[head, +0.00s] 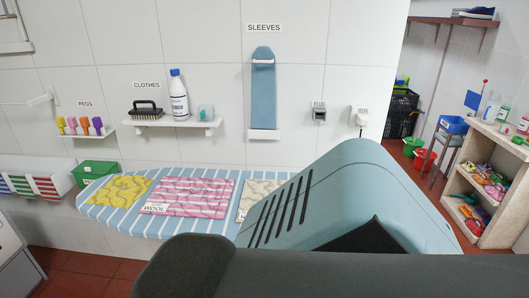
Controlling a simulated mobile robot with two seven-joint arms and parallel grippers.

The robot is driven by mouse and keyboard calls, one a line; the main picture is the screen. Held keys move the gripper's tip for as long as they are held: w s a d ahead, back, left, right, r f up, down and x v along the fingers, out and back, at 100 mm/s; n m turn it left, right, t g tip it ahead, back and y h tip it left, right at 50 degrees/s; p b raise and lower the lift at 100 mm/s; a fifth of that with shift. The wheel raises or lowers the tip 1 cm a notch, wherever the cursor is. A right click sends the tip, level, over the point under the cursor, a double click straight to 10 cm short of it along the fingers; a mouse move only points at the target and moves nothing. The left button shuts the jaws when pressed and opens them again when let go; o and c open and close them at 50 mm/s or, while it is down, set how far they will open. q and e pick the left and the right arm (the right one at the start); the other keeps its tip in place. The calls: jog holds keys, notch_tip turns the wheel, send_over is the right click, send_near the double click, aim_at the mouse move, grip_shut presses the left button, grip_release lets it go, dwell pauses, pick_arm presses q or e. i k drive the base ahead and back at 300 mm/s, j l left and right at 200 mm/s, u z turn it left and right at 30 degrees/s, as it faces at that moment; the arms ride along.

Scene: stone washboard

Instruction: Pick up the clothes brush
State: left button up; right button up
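The clothes brush (146,109) has a black handle arched over a dark bristle block. It sits on a small white wall shelf (150,123), at the shelf's left end, under a sign reading CLOTHES. It is fully visible, and nothing touches its handle. Neither of my grippers shows in the head view, so I cannot see their fingers or whether they hold anything.
A white bottle (179,97) and a bluish cup (206,113) share the shelf. Below is a blue-striped surface (97,207) bearing coloured cloths. A green box (95,173) stands left of it. Large pale-blue and black parts close to the camera hide the lower right.

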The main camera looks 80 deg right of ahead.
aim_at(154, 114)
jog(key=l+z, duration=0.1)
jog(key=z, duration=2.05)
